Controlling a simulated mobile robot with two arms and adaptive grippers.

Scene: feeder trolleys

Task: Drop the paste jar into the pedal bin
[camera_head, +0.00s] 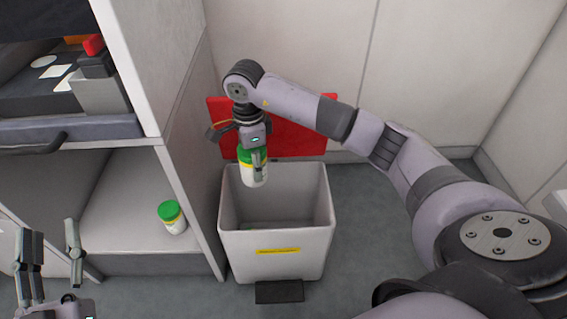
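A white paste jar (250,177) with a green lid and a yellow band is upright in my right gripper (257,160). The fingers are shut on it, and one finger covers part of its side. The jar hangs over the back part of the pedal bin opening, near rim height. The pedal bin (275,245) is a pale box with a yellow label and a black pedal. Its red lid (300,135) stands open behind it. The visible inside looks empty. My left gripper (51,238) is open and empty at the bottom left, fingers apart.
A similar green-lidded jar (172,217) stands on the lower shelf (125,205) of the trolley at left. The trolley's side panel (190,170) rises close beside the bin. An upper drawer (75,128) holds dark items. Walls close off the back; grey floor lies right of the bin.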

